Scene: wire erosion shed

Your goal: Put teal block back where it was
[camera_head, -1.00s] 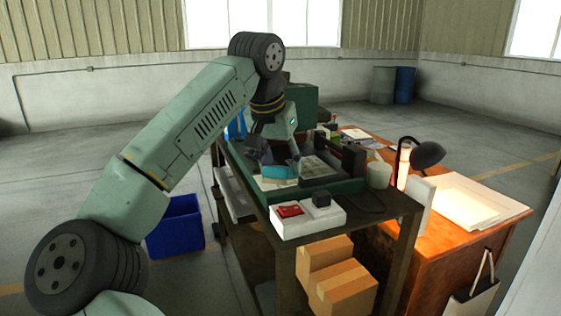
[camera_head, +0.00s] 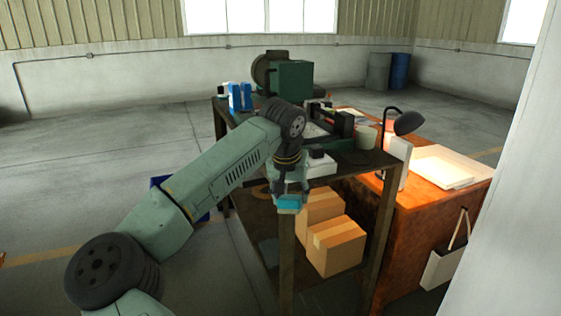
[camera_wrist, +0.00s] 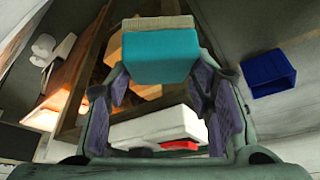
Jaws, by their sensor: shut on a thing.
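The teal block (camera_head: 290,205) is held at the end of my gripper (camera_head: 289,197), in front of the dark workbench's near edge and clear of its top. In the wrist view the teal block (camera_wrist: 160,56) sits between my gripper's fingers (camera_wrist: 160,78), with a pale strip (camera_wrist: 158,22) along its far side. My gripper is shut on it. The spot where the block lay earlier cannot be told from these frames.
The workbench (camera_head: 361,173) carries a white tray (camera_head: 321,166), also seen in the wrist view (camera_wrist: 158,127) with a red item (camera_wrist: 180,145). Cardboard boxes (camera_head: 338,246) stand on its lower shelf. A blue bin (camera_wrist: 269,74) stands on the floor. An orange desk (camera_head: 415,215) adjoins at right.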

